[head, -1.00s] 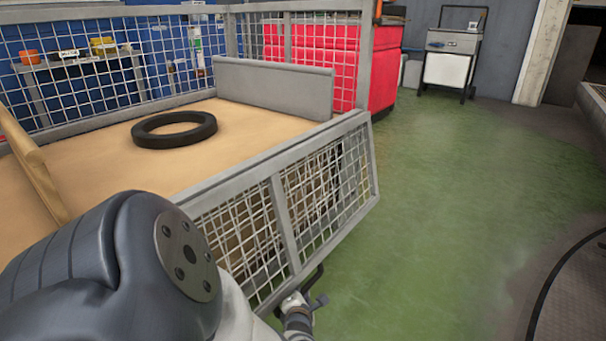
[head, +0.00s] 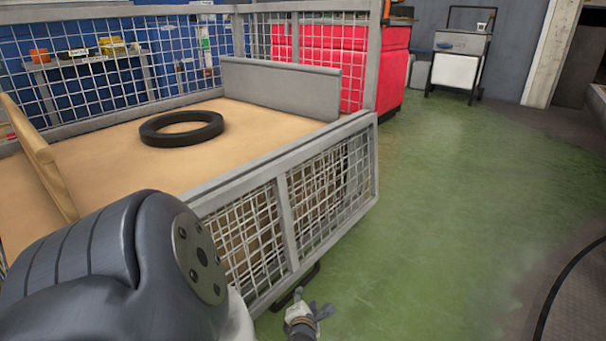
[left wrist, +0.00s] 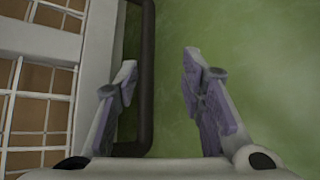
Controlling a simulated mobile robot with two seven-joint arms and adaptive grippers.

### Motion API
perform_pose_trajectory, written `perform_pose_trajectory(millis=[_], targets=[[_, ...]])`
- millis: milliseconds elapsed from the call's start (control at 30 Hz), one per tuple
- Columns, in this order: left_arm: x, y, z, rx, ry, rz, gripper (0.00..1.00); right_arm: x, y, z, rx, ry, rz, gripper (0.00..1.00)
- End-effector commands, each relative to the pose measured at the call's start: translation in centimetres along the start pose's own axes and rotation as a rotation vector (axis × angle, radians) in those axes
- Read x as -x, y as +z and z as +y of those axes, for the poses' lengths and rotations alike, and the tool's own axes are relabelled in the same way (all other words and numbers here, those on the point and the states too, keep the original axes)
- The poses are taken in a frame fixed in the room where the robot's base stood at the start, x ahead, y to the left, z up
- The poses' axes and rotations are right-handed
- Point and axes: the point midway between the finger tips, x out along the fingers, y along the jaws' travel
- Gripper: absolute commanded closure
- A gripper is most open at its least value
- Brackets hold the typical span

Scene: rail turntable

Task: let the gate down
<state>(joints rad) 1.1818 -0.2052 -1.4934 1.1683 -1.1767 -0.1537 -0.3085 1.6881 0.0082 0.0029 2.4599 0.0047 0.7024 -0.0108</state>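The gate (head: 283,222) is a grey-framed wire mesh panel hanging steeply down from the near edge of the cart bed. Its dark bar handle (head: 300,288) sits near the bottom edge. In the left wrist view the handle (left wrist: 147,75) runs as a long dark bar beside my left finger, with the gate frame (left wrist: 98,75) to its left. My left gripper (head: 303,309) is low beside the handle, its fingers (left wrist: 160,95) spread apart. The bar shows in the gap between them, but I cannot tell whether it is at fingertip depth. My right gripper is not in view.
A black ring (head: 182,128) lies on the tan cart bed (head: 110,165). A grey upright panel (head: 280,88) and mesh walls bound the bed. A red cabinet (head: 392,66) and a small trolley (head: 457,62) stand behind. Green floor (head: 450,190) right of the gate is clear.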

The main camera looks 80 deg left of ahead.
Motion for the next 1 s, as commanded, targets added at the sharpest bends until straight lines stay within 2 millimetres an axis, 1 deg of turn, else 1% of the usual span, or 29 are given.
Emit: perform_pose_trajectory(millis=[33,167,233,300,467,500,633,733,1000], targets=[[1.7,-0.7,-1.1,0.000,-0.009,0.006,0.64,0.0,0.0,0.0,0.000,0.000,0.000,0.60],[5.4,-1.7,-2.7,0.003,-0.009,0.006,0.64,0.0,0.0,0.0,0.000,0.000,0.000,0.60],[5.5,-1.7,-1.9,0.005,0.019,0.006,0.64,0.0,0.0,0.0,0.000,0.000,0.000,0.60],[5.9,-1.9,-1.9,0.003,0.026,0.008,0.64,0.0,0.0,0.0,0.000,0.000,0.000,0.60],[7.3,-2.2,-3.4,0.005,-0.002,0.007,0.64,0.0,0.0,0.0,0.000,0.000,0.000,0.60],[7.8,-2.3,-3.8,0.004,-0.008,0.007,0.64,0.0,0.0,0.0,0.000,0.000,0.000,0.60],[9.2,-2.8,-4.3,0.002,-0.006,0.006,0.64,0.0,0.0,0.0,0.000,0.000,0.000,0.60],[9.5,-2.9,-4.4,0.001,-0.006,0.006,0.64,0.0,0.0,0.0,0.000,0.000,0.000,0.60],[9.5,-2.9,-4.4,0.001,-0.005,0.006,0.64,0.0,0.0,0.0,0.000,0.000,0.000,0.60]])
